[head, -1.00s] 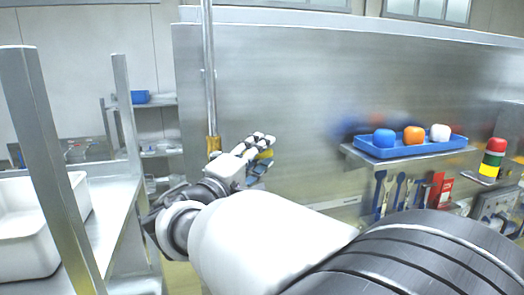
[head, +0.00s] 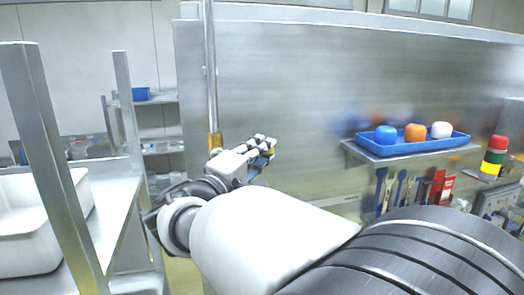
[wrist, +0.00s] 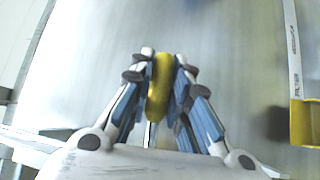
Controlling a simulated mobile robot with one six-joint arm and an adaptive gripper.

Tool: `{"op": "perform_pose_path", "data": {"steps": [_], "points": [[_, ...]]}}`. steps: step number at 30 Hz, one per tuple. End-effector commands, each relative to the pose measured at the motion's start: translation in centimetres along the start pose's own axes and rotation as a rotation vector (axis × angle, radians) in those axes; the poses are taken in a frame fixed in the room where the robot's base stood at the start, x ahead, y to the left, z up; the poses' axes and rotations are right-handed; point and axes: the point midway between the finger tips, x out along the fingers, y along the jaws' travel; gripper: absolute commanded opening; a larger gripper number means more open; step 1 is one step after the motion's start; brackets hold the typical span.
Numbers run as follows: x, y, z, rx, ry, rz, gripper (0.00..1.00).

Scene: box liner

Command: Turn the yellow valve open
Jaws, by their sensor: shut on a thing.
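The yellow valve handle (wrist: 161,84) shows upright between the fingers of my gripper (wrist: 160,68) in the wrist view. My gripper is shut on it, with a finger on each side. My fingers hide most of the handle there. A vertical metal pipe (head: 211,80) with a brass-coloured fitting (head: 215,142) stands just left of my gripper.
A large metal panel (head: 290,80) stands behind my gripper. On the right, a blue tray (head: 375,147) holds blue, orange and white pieces, above hanging tools. A signal stack (head: 494,157) is at the far right. A white bin (head: 25,240) sits on a shelf at left.

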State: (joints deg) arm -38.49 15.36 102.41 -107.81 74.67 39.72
Motion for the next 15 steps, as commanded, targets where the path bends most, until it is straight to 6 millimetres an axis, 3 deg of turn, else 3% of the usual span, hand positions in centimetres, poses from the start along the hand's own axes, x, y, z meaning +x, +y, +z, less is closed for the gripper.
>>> {"op": "perform_pose_path", "data": {"steps": [15], "points": [[-0.3, -1.4, 0.1, 0.097, -0.026, -0.091, 0.00]]}}
